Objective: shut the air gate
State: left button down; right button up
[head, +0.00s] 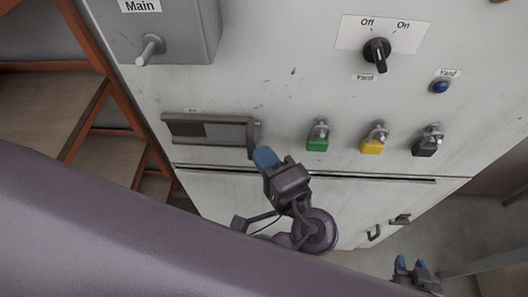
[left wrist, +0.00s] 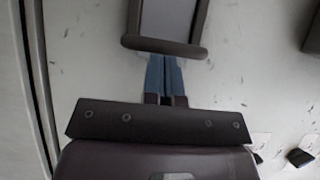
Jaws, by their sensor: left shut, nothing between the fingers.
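The air gate (head: 225,131) is a flat grey slide in a dark frame on the pale cabinet front, with a small unreadable label above it. A dark upright bar (head: 253,138) stands at its right end. My left gripper (head: 265,157) is shut and empty, its blue fingertips at the lower right of this bar. In the left wrist view the shut fingers (left wrist: 165,75) point at the bar (left wrist: 165,46), and their tips are at or just behind its edge; I cannot tell whether they touch. My right gripper (head: 411,264) is low at the right, its fingers apart, far from the gate.
Green (head: 318,138), yellow (head: 373,140) and black (head: 428,141) tagged fittings are right of the gate. Above are a Yard switch (head: 377,52), a blue button (head: 440,86) and a grey Main box (head: 160,30) with a lever. Orange-framed steps (head: 95,110) stand at the left.

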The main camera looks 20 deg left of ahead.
aim_at(231, 140)
dwell(0.3)
pick_arm(q)
jog(key=s+a+p, duration=0.2)
jog(key=a+p, duration=0.1)
jog(key=a, duration=0.5)
jog(key=shift+s+a, duration=0.2)
jog(key=shift+s, duration=0.05)
